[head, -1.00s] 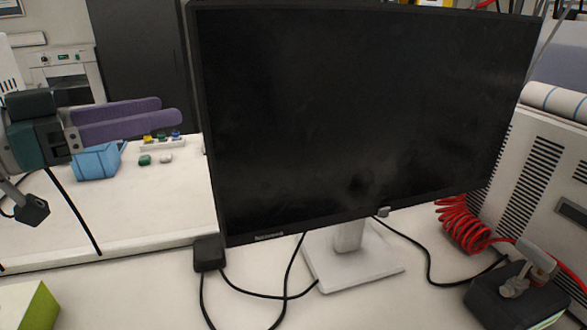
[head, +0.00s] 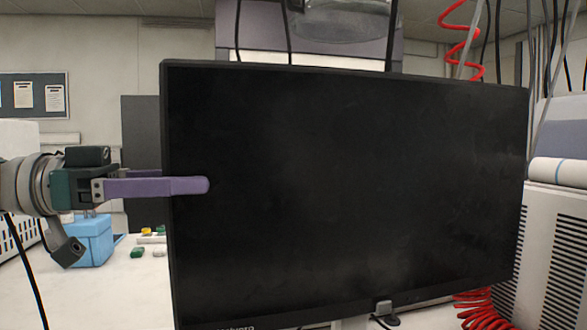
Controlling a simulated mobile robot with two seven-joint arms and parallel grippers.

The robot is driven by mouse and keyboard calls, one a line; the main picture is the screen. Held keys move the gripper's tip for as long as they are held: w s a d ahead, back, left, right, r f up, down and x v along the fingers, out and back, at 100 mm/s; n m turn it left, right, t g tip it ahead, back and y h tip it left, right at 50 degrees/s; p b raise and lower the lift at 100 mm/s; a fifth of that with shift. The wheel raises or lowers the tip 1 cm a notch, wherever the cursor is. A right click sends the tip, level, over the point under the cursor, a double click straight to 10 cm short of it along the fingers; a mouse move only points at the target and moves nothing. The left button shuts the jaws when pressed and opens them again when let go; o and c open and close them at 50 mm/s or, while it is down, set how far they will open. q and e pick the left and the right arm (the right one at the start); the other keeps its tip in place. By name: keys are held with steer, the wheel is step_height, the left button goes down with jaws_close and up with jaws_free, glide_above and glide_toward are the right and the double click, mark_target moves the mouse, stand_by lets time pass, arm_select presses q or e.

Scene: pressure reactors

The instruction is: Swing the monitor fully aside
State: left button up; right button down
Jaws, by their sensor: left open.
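The monitor (head: 345,195) is a large black screen filling the middle of the head view, on a pale stand (head: 352,323) mostly cut off below. My left gripper (head: 188,184) is at the monitor's left edge, a bit above mid-height. One purple finger lies in front of the screen. The other goes behind the left edge, its tip hidden by the monitor. The jaws are open with the edge between them; I cannot tell whether they touch it. My right gripper is out of view.
A blue box (head: 90,243) and small coloured items stand on the white bench at the left. A white vented unit (head: 555,245) is close to the monitor's right edge. A red coiled hose (head: 480,308) lies below right. Cables hang behind the monitor.

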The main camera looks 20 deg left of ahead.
arm_select(q)
steer(key=shift+x, duration=0.8)
jaws_close()
stand_by(0.9)
